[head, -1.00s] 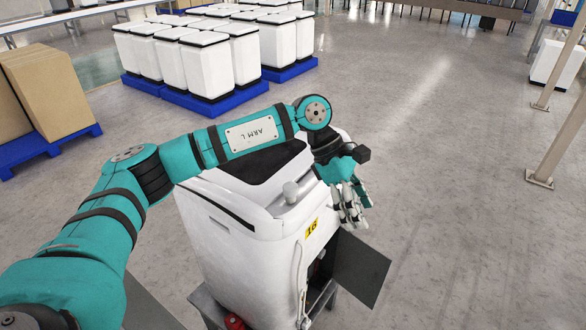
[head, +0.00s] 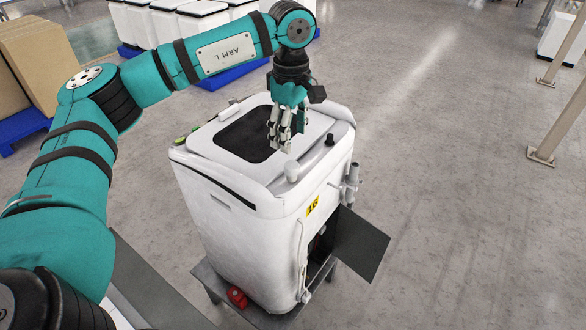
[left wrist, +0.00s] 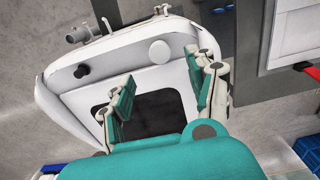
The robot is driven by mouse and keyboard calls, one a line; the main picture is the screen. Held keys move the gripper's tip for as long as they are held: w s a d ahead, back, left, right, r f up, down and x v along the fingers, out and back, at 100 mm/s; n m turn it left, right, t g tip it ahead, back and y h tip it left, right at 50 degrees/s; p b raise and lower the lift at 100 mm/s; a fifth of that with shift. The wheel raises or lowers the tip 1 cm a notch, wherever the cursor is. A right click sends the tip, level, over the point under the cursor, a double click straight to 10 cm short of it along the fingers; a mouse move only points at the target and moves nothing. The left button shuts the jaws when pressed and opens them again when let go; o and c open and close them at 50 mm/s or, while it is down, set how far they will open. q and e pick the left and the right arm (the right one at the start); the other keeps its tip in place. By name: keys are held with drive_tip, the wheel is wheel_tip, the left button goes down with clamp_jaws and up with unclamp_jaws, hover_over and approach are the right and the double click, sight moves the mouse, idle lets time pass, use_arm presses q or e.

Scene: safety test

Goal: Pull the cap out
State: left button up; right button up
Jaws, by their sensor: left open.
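A white machine (head: 240,220) marked 16 stands in the middle of the head view; its top also shows in the left wrist view (left wrist: 110,50). A white round cap (head: 292,171) sits upright on its top near the front corner; in the left wrist view the cap (left wrist: 159,51) lies just beyond my fingertips. A black knob (head: 329,140) stands on the right of the top; I cannot tell which of the two the task's cap is. My left gripper (head: 284,142) is open and empty, pointing down above the top, apart from the white cap. My right gripper is out of view.
A red object (head: 237,297) sits on the grey stand below. Boxes (head: 45,60) stand at the left.

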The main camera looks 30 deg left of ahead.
sight(292, 164)
use_arm(q)
drive_tip(key=shift+f+b, duration=2.8)
drive_tip(key=shift+f, duration=1.55)
drive_tip(key=shift+c, duration=0.2)
clamp_jaws()
drive_tip(key=shift+r, duration=0.2)
drive_tip(key=shift+r+p, duration=1.6)
drive_tip(key=shift+r, duration=1.25)
